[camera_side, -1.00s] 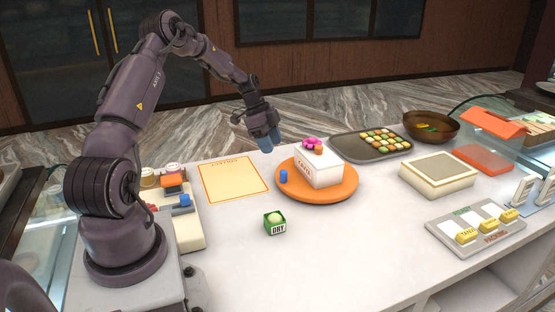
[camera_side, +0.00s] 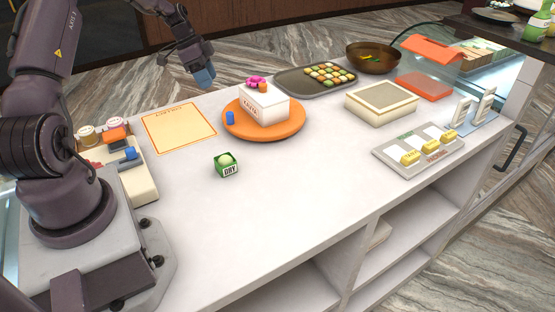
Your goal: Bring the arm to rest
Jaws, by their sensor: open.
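My gripper (camera_side: 204,77) hangs at the end of my arm in the upper left of the side view. Its blue fingertips point down, and nothing shows between them. It is in the air, beyond the far edge of the counter as seen in the picture, left of the orange round stand. The jaws are open, though the gap is hard to make out at this size. My arm reaches up out of the top of the picture, so its upper bend is hidden.
An orange stand (camera_side: 240,131) bears a white box (camera_side: 265,107). A green DRY cube (camera_side: 226,165), an orange-bordered sheet (camera_side: 178,128), a sweets tray (camera_side: 290,82), a brown bowl (camera_side: 372,58), a cream box (camera_side: 382,103) and a label board (camera_side: 392,158) stand around. The front middle of the counter (camera_side: 290,190) is clear.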

